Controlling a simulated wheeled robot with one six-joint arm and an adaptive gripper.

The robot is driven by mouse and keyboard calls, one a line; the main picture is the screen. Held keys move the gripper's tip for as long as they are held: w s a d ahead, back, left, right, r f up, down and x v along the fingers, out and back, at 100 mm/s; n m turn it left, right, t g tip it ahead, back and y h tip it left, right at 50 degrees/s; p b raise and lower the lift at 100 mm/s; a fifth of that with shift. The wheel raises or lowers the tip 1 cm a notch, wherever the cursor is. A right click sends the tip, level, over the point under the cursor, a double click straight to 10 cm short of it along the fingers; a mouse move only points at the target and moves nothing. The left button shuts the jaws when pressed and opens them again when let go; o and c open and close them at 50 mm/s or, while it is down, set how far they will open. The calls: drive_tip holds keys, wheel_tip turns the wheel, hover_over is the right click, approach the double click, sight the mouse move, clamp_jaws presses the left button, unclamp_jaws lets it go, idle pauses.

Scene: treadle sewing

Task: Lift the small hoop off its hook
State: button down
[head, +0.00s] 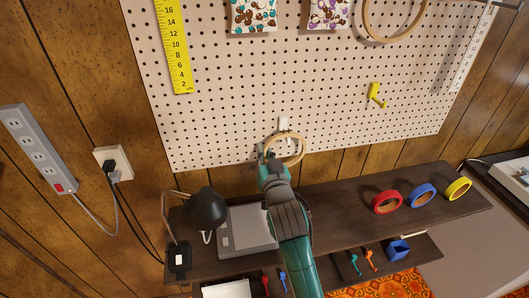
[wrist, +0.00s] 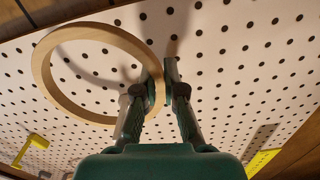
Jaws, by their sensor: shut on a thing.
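The small wooden hoop (head: 303,151) is in front of the lower pegboard, just below a small white hook (head: 283,122). It also shows in the wrist view (wrist: 43,72), large and at the left. My gripper (head: 266,152) is at the hoop's left side in the head view. In the wrist view my gripper (wrist: 164,78) is shut on the hoop's rim, one finger on each side. A pale piece, perhaps the hook, shows beside the rim there. I cannot tell whether the hoop still rests on the hook.
A yellow hook (head: 376,95) and a larger hoop (head: 367,24) are on the pegboard (head: 230,100) to the right. Below, a dark shelf (head: 335,212) holds a black lamp (head: 205,208), a grey box (head: 245,232) and red, blue and yellow tape rolls.

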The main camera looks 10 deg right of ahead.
drive_tip(key=shift+r, duration=0.1)
drive_tip(key=shift+r, duration=0.95)
drive_tip(key=s, duration=1)
idle(1.6)
